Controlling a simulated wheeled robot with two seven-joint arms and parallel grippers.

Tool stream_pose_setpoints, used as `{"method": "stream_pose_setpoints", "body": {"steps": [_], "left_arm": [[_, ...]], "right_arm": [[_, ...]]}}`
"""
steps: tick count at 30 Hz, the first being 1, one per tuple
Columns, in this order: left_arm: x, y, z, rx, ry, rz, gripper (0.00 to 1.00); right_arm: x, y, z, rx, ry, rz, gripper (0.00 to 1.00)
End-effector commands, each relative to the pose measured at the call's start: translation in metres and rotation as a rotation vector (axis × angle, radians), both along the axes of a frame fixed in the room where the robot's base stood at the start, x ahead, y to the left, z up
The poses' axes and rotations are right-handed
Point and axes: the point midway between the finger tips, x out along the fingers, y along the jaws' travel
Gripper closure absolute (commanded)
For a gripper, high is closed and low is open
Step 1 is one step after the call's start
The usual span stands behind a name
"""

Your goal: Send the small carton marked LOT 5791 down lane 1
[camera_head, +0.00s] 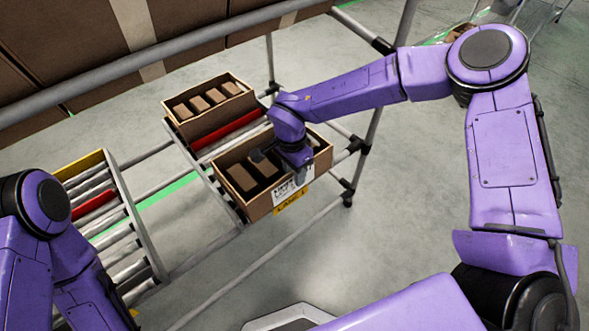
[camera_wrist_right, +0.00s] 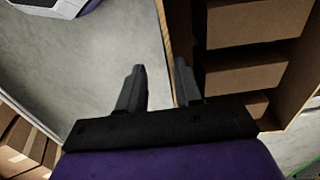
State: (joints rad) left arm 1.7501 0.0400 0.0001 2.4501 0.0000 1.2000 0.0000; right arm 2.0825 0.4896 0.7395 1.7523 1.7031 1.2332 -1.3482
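An open brown carton (camera_head: 254,205) sits tilted at the low end of a roller lane, with several small brown blocks inside. A white label (camera_head: 292,190) is on its front; I cannot read its print. Below it is a yellow tag (camera_head: 291,204) that appears to read LANE 1. My right gripper (camera_head: 297,170) is at this carton's front right rim. In the wrist view its fingers (camera_wrist_right: 158,90) are apart, one on the floor side and one on the inner side of the carton wall (camera_wrist_right: 176,50); contact is unclear. My left gripper is out of frame. No LOT 5791 marking is readable.
A second open carton (camera_head: 208,104) with small blocks stands higher on the same lane, behind a red roller (camera_head: 230,131). Another roller lane (camera_head: 98,205) with a yellow end is at the left. Large brown boxes (camera_head: 60,50) stand behind a rail. The floor (camera_head: 400,200) at the right is clear.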

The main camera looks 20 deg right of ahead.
Motion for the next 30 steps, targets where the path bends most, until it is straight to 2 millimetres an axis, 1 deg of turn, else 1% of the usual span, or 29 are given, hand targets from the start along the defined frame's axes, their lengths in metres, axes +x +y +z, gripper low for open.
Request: {"method": "stream_pose_setpoints", "body": {"steps": [1,4,6,12,15,24,26,29,30], "left_arm": [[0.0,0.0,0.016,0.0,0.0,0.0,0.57],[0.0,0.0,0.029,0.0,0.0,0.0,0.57],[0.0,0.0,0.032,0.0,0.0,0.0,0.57],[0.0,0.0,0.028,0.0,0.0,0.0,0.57],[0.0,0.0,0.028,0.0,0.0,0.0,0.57],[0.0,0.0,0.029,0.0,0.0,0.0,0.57],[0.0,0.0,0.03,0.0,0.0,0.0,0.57],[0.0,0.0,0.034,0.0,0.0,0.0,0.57],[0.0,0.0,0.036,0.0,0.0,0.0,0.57]], "right_arm": [[0.0,0.0,0.014,0.001,0.0,0.0,0.66],[0.0,0.0,0.024,0.001,0.0,0.0,0.66],[0.0,0.0,0.026,0.001,0.001,0.0,0.66],[0.0,0.0,0.022,0.001,0.0,0.0,0.66],[0.0,0.0,0.022,0.0,0.0,0.0,0.36],[0.0,0.0,0.024,0.0,0.0,0.0,0.36],[0.001,0.0,0.03,0.001,-0.002,-0.001,0.36],[0.003,0.001,0.051,0.001,-0.004,0.0,0.36],[0.004,0.001,0.061,0.001,-0.004,-0.001,0.36]]}}
